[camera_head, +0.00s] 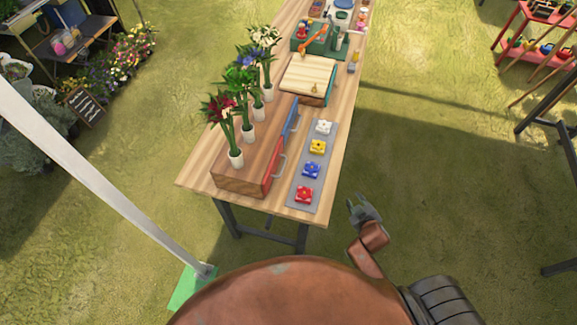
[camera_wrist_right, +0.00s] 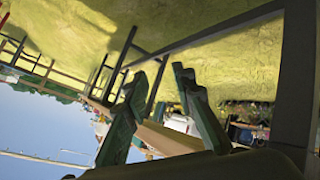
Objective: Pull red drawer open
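The red drawer (camera_head: 273,170) is the nearer front on the right side of a low wooden drawer box (camera_head: 240,182) on the table, with a light curved handle (camera_head: 280,167). It looks shut. Beside it, farther along, is a blue drawer (camera_head: 290,121) with its own handle. My right gripper (camera_head: 362,207) is off the table's right side, to the right of and nearer than the red drawer, touching nothing. In the right wrist view its two green fingers (camera_wrist_right: 160,85) are spread apart with nothing held between them. My left gripper is not in view.
A grey tray (camera_head: 296,205) with red, blue, yellow and white blocks lies right of the drawers on the wooden table (camera_head: 196,178). Several white vases with flowers stand on the drawer box. A wooden-topped box (camera_head: 307,73) stands farther back. Grass right of the table is open.

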